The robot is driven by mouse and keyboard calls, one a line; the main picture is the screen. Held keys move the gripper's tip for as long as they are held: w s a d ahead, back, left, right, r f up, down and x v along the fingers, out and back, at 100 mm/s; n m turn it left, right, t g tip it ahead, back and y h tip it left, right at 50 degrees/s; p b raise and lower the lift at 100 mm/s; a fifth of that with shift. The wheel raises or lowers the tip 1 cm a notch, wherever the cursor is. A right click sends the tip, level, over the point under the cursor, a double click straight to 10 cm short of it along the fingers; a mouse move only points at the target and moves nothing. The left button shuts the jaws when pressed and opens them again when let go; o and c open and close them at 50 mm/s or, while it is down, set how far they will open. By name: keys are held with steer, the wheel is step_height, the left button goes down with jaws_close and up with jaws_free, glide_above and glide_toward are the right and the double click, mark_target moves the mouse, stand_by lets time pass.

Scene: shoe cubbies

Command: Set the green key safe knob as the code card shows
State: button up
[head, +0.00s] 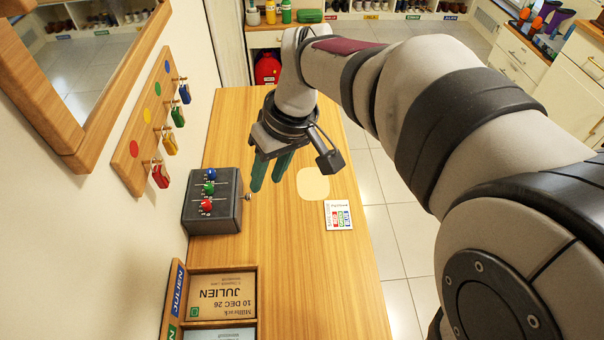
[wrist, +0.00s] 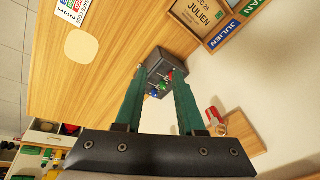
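The dark grey key safe (head: 227,217) stands on the table against the wall. The green knob (head: 208,188) sits between the blue knob (head: 210,174) and the red knob (head: 206,206). In the wrist view the safe (wrist: 150,62) lies beyond my fingertips, with its knobs small and partly blocked. The code card (head: 338,215) lies flat on the table, with red, green and blue patches; its digits are too small to read surely. My gripper (head: 266,184), with green fingers, is open and empty, above the table right of the safe, apart from the knobs.
A wooden tray (head: 253,299) with a JULIEN card stands in front of the safe. A key board (head: 134,155) with coloured tags hangs on the left wall. A pale rounded patch (head: 313,184) marks the table near the card.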

steer(key=s+d+f+m, duration=0.1)
steer(key=s+d+m, duration=0.2)
steer(key=s, duration=0.4)
steer(key=s+d+f+m+h, duration=0.1)
steer(key=s+d+f+m, duration=0.1)
steer(key=s+m, duration=0.3)
steer(key=s+d+f+m+g, duration=0.1)
steer(key=s+d+m, duration=0.3)
steer(key=s, duration=0.4)
steer(key=shift+s+f, duration=0.15)
steer(key=shift+s, duration=0.25)
steer(key=shift+o, duration=0.2)
stand_by(0.4)
